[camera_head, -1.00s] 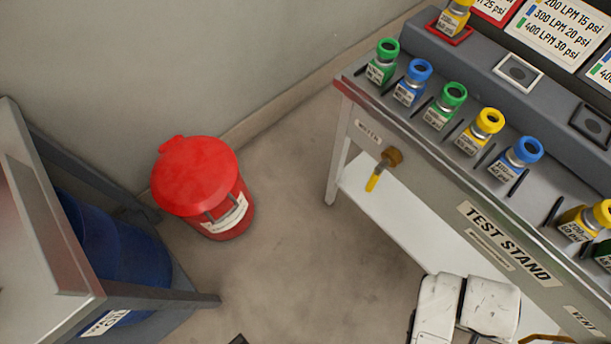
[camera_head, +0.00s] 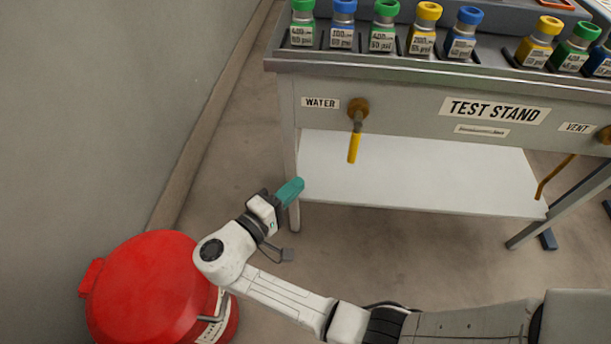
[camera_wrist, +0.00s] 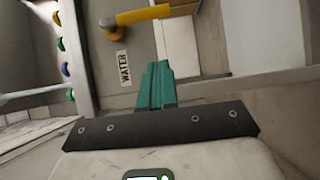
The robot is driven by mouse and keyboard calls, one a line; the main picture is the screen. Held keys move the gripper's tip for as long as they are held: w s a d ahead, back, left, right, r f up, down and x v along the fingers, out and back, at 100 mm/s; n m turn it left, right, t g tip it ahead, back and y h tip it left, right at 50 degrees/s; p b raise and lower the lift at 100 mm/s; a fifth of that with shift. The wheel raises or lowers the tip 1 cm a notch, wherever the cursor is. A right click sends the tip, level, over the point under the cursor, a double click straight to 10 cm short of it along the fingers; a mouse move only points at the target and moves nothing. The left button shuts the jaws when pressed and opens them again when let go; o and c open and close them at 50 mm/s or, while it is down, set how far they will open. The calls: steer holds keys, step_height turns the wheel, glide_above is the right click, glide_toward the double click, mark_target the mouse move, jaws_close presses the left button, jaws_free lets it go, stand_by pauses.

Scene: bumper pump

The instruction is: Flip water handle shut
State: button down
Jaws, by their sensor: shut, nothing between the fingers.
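The water handle (camera_head: 354,147) is a yellow lever on a brass valve (camera_head: 358,108). It hangs down from the front panel of the test stand (camera_head: 420,112), right of the WATER label (camera_head: 320,103). In the wrist view the yellow handle (camera_wrist: 143,14) lies at the top, beyond the fingertips, with the WATER label (camera_wrist: 123,68) below its valve. My gripper (camera_head: 297,185) has teal fingers. It is shut and empty, below and left of the handle and apart from it. The shut fingers (camera_wrist: 157,72) also show in the wrist view.
A red lidded bin (camera_head: 150,290) stands at the lower left, under my arm. A white lower shelf (camera_head: 420,175) spans the stand's legs. Several colored bottles line the stand's top. A VENT label (camera_head: 577,127) and another yellow lever (camera_head: 556,178) are at right.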

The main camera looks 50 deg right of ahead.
steer(key=shift+w+a+r, duration=0.1)
steer(key=shift+w+a, duration=0.05)
steer(key=shift+a, duration=0.2)
steer(key=shift+d, duration=0.1)
steer(key=b, duration=0.2)
glide_toward(354, 147)
steer(key=w+d+f, duration=0.3)
steer(key=w+f, duration=0.1)
steer(key=w, duration=0.1)
steer(key=d, duration=0.1)
steer(key=s+d, duration=0.2)
steer(key=shift+s+d+r, duration=0.25)
steer(key=shift+d+r, duration=0.05)
